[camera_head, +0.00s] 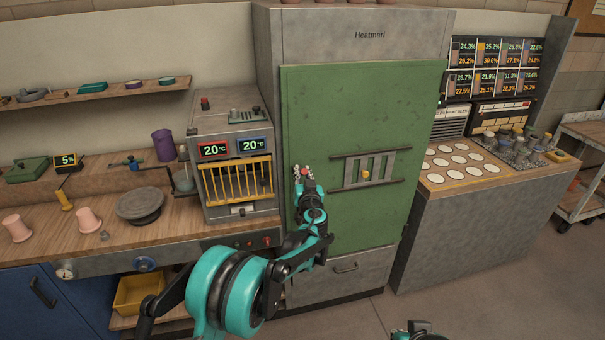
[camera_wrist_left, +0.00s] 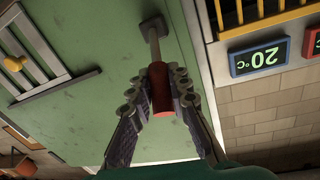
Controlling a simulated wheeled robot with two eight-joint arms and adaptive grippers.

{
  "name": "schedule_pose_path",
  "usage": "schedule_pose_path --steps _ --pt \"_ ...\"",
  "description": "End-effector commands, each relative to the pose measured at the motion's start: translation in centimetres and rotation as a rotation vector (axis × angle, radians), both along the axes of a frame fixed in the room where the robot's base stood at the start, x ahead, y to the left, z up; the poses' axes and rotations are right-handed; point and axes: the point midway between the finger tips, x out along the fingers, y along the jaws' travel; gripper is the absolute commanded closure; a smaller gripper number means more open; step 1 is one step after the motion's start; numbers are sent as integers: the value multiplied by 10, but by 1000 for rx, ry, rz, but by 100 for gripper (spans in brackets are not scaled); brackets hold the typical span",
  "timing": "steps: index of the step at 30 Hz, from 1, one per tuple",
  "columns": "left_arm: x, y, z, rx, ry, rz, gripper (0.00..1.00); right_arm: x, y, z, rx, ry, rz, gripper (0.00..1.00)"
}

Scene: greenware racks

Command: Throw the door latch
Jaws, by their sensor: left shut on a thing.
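The green door (camera_head: 345,115) of the tall grey cabinet is closed in the head view and also fills much of the wrist view (camera_wrist_left: 90,60). The latch handle near its left edge has a red grip (camera_wrist_left: 160,88) on a grey stem (camera_wrist_left: 153,38), which runs to a small square plate on the door. My left gripper (camera_head: 304,172) is shut on the red grip, one finger on each side, and hides most of it in the head view.
A barred vent (camera_head: 350,172) with a yellow knob (camera_head: 366,174) is on the door, right of my gripper. A small kiln (camera_head: 232,125) with yellow bars stands close left. A counter with white discs (camera_head: 450,180) is at right. The floor in front is clear.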

Motion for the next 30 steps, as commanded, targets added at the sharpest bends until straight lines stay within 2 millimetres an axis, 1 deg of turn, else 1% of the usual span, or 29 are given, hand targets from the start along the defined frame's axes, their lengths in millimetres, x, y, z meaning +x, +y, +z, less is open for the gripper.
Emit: schedule_pose_path --steps 5,8,18,24,30 --pt "2 1 7 -17 45 0 100 0 0 10 0 0 0 100" --pt "5 2 11 -36 96 0 100 0 0 20 0 0 0 100" --pt "19 7 27 -109 333 1 100 0 0 58 0 0 0 100" --pt "28 9 30 -151 457 -1 100 0 0 75 0 0 0 100" --pt "33 11 31 -176 539 -1 100 0 0 85 0 0 0 100"
